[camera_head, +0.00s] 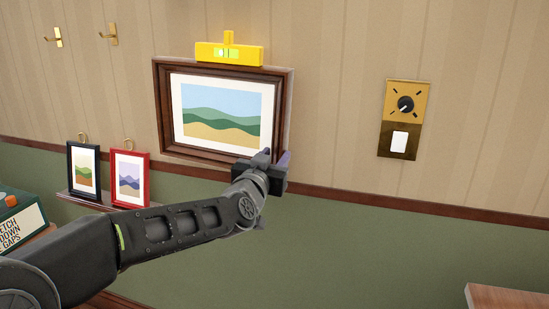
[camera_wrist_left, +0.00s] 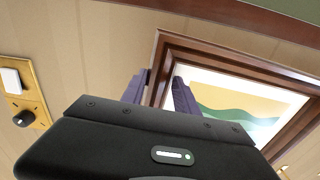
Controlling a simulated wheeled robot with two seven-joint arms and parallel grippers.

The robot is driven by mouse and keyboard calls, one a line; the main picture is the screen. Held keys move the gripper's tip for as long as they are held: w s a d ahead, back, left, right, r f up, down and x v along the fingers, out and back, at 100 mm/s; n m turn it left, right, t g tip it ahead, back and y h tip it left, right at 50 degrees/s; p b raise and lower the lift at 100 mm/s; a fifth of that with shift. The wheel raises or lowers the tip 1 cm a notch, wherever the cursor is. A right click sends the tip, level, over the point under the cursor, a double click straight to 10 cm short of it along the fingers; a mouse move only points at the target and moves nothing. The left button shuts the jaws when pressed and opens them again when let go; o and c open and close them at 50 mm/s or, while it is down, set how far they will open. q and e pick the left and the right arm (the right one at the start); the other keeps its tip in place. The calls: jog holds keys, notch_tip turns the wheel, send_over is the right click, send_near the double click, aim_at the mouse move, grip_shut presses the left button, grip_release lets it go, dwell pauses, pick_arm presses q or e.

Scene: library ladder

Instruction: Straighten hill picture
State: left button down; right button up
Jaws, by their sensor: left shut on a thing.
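The hill picture (camera_head: 222,114) hangs on the striped wall in a dark brown wooden frame with a white mat. It also shows in the left wrist view (camera_wrist_left: 235,105). A yellow spirit level (camera_head: 240,55) with a lit green vial sits along the frame's top edge. My left gripper (camera_head: 276,160) is at the frame's lower right corner in the head view. In the left wrist view its two fingers (camera_wrist_left: 160,90) straddle the frame's side rail, shut on it. The gripper hides that corner in the head view. My right gripper is out of view.
A brass plate with a dial and switch (camera_head: 402,119) is on the wall to the right. Small black-framed (camera_head: 84,172) and red-framed (camera_head: 130,179) pictures stand on a narrow ledge at left. Two brass hooks (camera_head: 113,34) are upper left. A wooden surface (camera_head: 510,296) shows lower right.

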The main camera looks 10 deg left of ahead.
pick_arm(q)
jog(key=shift+d+r+p, duration=0.35)
jog(key=shift+r+p, duration=0.1)
jog(key=shift+p, duration=0.1)
jog(key=shift+f, duration=0.15)
jog(key=c, duration=0.9)
grip_release()
jog(key=shift+s, duration=0.1)
jog(key=s, duration=0.7)
jog(key=shift+s+a, duration=0.2)
jog(key=shift+s, duration=0.1)
